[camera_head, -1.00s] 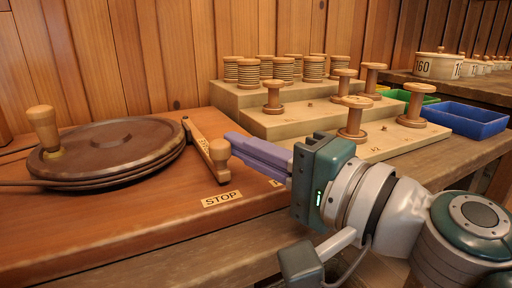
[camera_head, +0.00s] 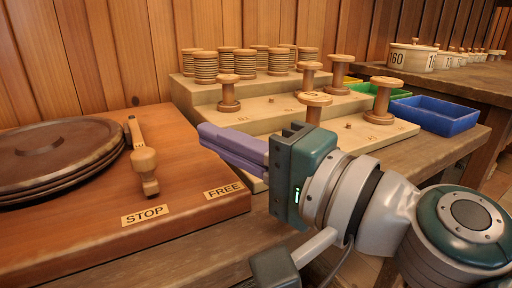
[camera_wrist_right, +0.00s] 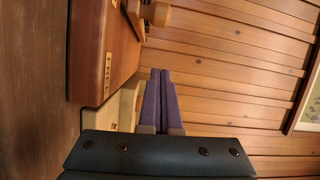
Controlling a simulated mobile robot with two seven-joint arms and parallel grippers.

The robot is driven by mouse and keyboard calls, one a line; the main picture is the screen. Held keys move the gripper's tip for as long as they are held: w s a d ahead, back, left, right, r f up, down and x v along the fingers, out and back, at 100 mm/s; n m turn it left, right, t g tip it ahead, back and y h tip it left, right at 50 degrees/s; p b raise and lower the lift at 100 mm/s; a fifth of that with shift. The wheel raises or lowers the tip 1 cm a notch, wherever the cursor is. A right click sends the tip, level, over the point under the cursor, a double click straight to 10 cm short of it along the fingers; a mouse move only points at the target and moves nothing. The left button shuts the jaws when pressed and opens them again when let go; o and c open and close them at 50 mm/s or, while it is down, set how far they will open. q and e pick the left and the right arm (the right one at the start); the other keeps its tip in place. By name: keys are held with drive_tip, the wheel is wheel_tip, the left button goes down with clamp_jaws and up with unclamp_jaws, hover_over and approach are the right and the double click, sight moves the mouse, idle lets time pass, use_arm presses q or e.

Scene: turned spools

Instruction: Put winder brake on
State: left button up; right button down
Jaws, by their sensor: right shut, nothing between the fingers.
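The brake lever (camera_head: 138,138) is a wooden arm with a turned knob, mounted on the winder's red-brown base (camera_head: 80,240). Its knob end points toward the STOP label (camera_head: 145,215), with the FREE label (camera_head: 223,190) to the right. The winder's brown wheel (camera_head: 50,155) lies flat at the left, cut by the picture edge. My right gripper (camera_head: 203,132) has its purple fingers together and empty, to the right of the lever and apart from it. In the right wrist view, the fingers (camera_wrist_right: 160,73) are pressed together, with the knob (camera_wrist_right: 157,14) beyond them. My left gripper is out of view.
A stepped wooden stand (camera_head: 262,117) with wound and bare spools is behind and right of my right gripper. A blue tray (camera_head: 435,116) and a green tray (camera_head: 375,89) lie further right. Numbered tubs (camera_head: 410,57) stand on the back bench. A plank wall closes the back.

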drive_tip(key=s, duration=0.2)
drive_tip(key=s+d, duration=0.1)
drive_tip(key=s, duration=0.1)
drive_tip(key=s+d, duration=0.1)
drive_tip(key=s, duration=0.1)
drive_tip(key=shift+s+d+f, duration=0.25)
drive_tip(key=shift+f, duration=0.05)
drive_tip(key=shift+s+d, duration=0.15)
drive_tip(key=shift+d, duration=0.1)
drive_tip(key=shift+s, duration=0.25)
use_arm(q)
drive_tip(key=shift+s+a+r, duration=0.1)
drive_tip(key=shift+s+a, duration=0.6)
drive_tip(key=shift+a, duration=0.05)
use_arm(e)
drive_tip(key=shift+r, duration=0.15)
